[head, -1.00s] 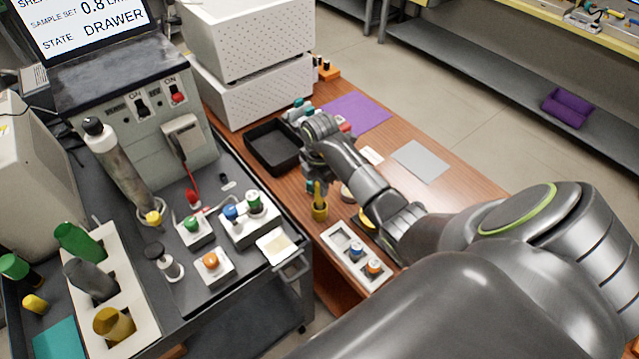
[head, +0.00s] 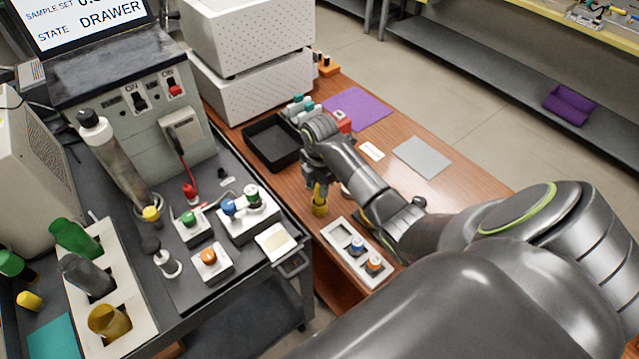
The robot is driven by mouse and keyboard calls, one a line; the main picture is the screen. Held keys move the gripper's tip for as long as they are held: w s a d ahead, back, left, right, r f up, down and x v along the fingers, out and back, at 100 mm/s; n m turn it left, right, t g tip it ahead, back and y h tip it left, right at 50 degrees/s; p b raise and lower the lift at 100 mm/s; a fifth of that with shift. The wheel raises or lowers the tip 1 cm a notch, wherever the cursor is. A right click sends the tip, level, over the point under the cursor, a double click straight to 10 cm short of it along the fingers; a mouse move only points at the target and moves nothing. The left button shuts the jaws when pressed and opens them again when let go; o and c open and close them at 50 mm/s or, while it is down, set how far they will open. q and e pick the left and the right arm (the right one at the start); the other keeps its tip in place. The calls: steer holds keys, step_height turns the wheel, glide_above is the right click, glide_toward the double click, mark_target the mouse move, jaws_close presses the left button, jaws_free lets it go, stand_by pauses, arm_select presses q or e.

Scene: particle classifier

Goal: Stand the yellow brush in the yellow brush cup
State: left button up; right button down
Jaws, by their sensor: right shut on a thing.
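The yellow brush (head: 317,193) is upright, with its lower end at the mouth of the yellow brush cup (head: 320,209) on the wooden table. I cannot tell how deep it is in the cup. My right gripper (head: 316,183) points down just above the cup and is shut on the brush's upper part. Its fingers and wrist hide the top of the brush. My left gripper is not in view.
A black tray (head: 272,158) lies behind the cup to the left. A white holder (head: 340,236) with small capped vials stands in front. A purple mat (head: 358,108) and a grey mat (head: 421,157) lie flat at the right. The cart with jars (head: 232,300) borders the table at left.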

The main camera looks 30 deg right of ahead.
steer(key=shift+f, duration=0.4)
steer(key=c, duration=1.1)
jaws_free()
steer(key=shift+r, duration=0.1)
step_height(320, 180, up, 9)
steer(key=shift+r+b, duration=0.2)
steer(key=shift+b, duration=0.2)
step_height(320, 180, up, 8)
steer(key=p, duration=0.8)
steer(key=shift+f, duration=0.15)
